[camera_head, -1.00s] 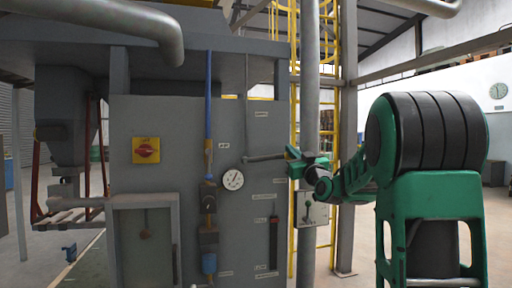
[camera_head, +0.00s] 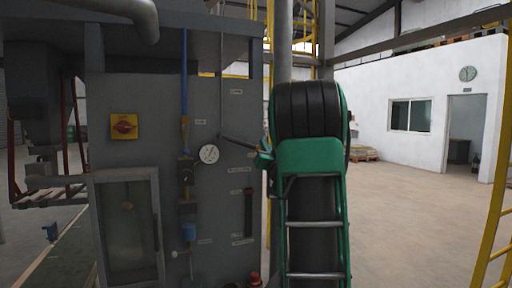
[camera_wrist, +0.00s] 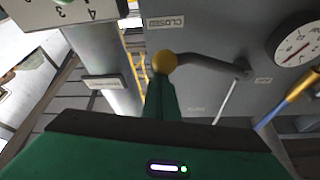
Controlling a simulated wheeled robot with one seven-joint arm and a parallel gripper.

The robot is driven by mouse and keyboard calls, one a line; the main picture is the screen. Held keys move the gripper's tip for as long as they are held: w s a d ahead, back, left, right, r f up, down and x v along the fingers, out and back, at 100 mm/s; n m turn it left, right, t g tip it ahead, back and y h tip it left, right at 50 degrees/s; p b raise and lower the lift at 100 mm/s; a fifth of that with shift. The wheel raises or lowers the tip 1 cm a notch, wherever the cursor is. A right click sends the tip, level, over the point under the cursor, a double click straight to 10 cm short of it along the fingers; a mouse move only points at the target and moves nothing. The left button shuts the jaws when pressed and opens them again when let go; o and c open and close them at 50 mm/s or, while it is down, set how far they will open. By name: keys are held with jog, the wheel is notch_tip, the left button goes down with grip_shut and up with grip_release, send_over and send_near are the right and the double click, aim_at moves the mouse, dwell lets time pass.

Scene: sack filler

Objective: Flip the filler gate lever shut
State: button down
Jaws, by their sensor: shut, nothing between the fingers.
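The gate lever is a dark bent rod with a yellow ball knob (camera_wrist: 164,62) in the wrist view. Its pivot (camera_wrist: 243,68) is on the grey panel, left of the dial gauge. In the head view the lever (camera_head: 236,142) slopes down to the right from its pivot towards my gripper. My gripper (camera_head: 264,157) is at the lever's outer end, partly hidden by my arm. In the wrist view my green gripper fingers (camera_wrist: 160,98) are shut and empty, with their tips at the knob. I cannot tell whether they touch it. A "CLOSED" label (camera_wrist: 165,22) shows near the knob.
The grey filler cabinet (camera_head: 215,240) carries a round gauge (camera_head: 209,153), a blue pipe (camera_head: 184,75) and a yellow-red switch (camera_head: 124,126). A grey post (camera_head: 284,45) stands behind my arm. The floor (camera_head: 410,215) to the right is open, with a yellow rail (camera_head: 490,235) at the edge.

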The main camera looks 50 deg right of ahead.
jog(key=shift+w+a+f, duration=0.15)
jog(key=shift+w+f, duration=0.1)
jog(key=shift+f, duration=0.4)
notch_tip(320, 180, up, 4)
jog(key=r, duration=0.1)
jog(key=d+v, duration=0.1)
jog(key=v, duration=0.9)
jog(key=shift+s, duration=0.45)
jog(key=shift+a+r, duration=0.1)
